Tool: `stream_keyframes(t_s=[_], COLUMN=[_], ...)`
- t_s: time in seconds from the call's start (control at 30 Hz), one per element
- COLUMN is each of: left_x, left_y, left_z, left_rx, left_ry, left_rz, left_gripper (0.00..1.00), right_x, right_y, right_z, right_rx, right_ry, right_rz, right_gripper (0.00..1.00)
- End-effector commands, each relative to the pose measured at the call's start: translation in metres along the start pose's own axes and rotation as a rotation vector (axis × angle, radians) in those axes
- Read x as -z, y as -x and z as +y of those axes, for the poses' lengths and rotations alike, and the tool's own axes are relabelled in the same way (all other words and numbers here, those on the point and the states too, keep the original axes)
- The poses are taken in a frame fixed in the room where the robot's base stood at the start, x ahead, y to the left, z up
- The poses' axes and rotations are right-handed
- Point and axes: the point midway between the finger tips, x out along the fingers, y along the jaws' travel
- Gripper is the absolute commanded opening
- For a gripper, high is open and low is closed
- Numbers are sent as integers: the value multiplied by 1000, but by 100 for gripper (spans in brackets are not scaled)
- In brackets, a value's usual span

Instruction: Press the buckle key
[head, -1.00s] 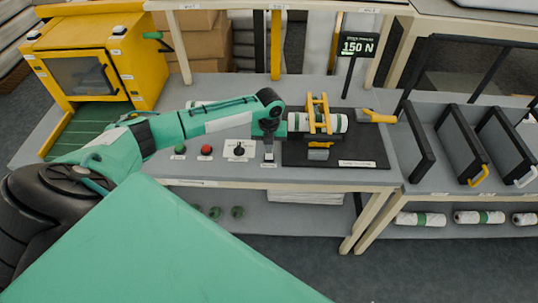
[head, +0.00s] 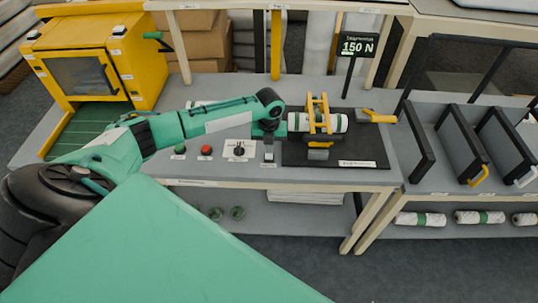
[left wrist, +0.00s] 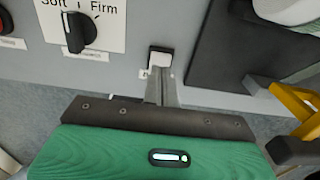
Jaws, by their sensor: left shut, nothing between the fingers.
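The key (head: 268,156), a small white-and-black switch with a label below it, sits on the bench front, left of the black mat (head: 368,152). It also shows in the left wrist view (left wrist: 160,57), just past my fingertips. My left gripper (head: 268,139) is shut and empty, pointing down above the key. In the left wrist view its closed fingers (left wrist: 161,88) reach to the key's near edge; I cannot tell if they touch. A white roll (head: 336,123) with a yellow strap frame (head: 318,114) and a buckle (head: 319,146) lies on the mat. My right gripper is out of view.
Left of the key are a black dial (head: 239,149), a red button (head: 206,150) and a green button (head: 180,149). A yellow tool (head: 378,116) lies at the mat's back right. Dark dividers (head: 458,146) stand at the right.

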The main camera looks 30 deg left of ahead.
Motion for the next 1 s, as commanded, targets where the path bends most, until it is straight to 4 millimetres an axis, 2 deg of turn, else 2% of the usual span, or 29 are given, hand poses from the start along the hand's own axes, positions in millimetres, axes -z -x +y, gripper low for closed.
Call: stream_keyframes(t_s=[0.33, 0.63, 0.87, 1.0], left_x=[0, 0, 1, 1], left_y=[-17, -22, -22, -15], left_z=[0, 0, 0, 0], left_rx=[-1, 0, 0, 0], left_ry=[0, -1, -1, -1], left_rz=[1, 1, 1, 1], left_gripper=[0, 0, 0, 0], right_x=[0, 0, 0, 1], right_y=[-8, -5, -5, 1], right_z=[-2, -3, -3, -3], right_rx=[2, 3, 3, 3], right_ry=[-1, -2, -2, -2], right_rz=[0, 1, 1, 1], right_gripper=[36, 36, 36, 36])
